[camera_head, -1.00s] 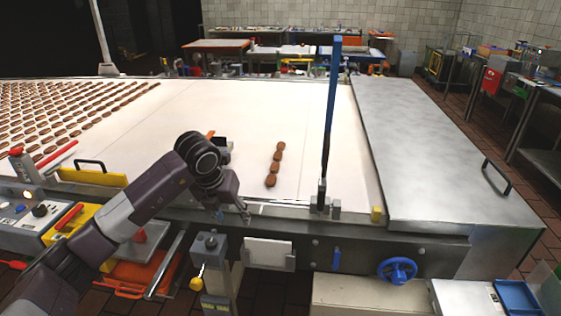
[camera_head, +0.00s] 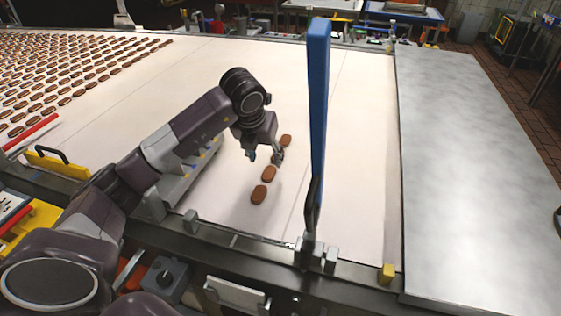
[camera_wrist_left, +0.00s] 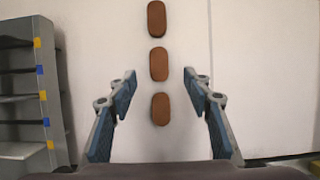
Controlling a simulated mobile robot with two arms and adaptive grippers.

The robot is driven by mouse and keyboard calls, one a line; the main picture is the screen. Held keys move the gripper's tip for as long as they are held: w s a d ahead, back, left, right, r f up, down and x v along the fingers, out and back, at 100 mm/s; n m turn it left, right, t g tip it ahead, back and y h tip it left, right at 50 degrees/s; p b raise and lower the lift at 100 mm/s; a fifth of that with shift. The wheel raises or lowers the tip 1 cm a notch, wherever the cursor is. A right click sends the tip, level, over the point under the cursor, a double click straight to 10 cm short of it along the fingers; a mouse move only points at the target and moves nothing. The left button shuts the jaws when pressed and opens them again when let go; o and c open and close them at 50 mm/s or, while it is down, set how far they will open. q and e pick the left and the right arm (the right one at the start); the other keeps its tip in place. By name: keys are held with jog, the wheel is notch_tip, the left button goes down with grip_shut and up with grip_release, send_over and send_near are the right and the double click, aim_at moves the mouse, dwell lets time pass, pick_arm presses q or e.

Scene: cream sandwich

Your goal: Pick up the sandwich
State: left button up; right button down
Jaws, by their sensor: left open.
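Brown oval sandwiches lie in a short row on the white belt. In the head view I see a near one (camera_head: 258,193), a middle one (camera_head: 269,173) and a far one (camera_head: 285,140). My left gripper (camera_head: 263,156) is over the row, open and empty, and hides part of it. In the left wrist view three sandwiches line up: the lowest one (camera_wrist_left: 160,109) lies between the open fingers of my left gripper (camera_wrist_left: 159,76), with a middle one (camera_wrist_left: 158,63) and a top one (camera_wrist_left: 156,18) beyond. I see no finger touching a sandwich. My right gripper is not in view.
A tall blue post (camera_head: 318,110) stands at the belt's front edge, right of the row. A grey metal cover (camera_head: 460,170) lies further right. Many sandwiches (camera_head: 70,70) fill the belt's far left. A grey stepped block (camera_wrist_left: 30,100) is left of the row in the wrist view.

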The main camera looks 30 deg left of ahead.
aim_at(269, 171)
pick_arm(q)
jog(key=shift+p+x, duration=0.4)
jog(key=shift+x, duration=0.8)
jog(key=shift+w+a+f, duration=0.1)
jog(key=shift+f, duration=0.2)
jog(key=p+x, duration=0.2)
jog(key=x, duration=0.1)
jog(key=shift+w+a+f, duration=0.1)
jog(key=shift+w+f, duration=0.15)
jog(key=shift+f, duration=0.1)
jog(key=shift+w+f, duration=0.2)
jog(key=shift+f, duration=0.2)
jog(key=c, duration=0.9)
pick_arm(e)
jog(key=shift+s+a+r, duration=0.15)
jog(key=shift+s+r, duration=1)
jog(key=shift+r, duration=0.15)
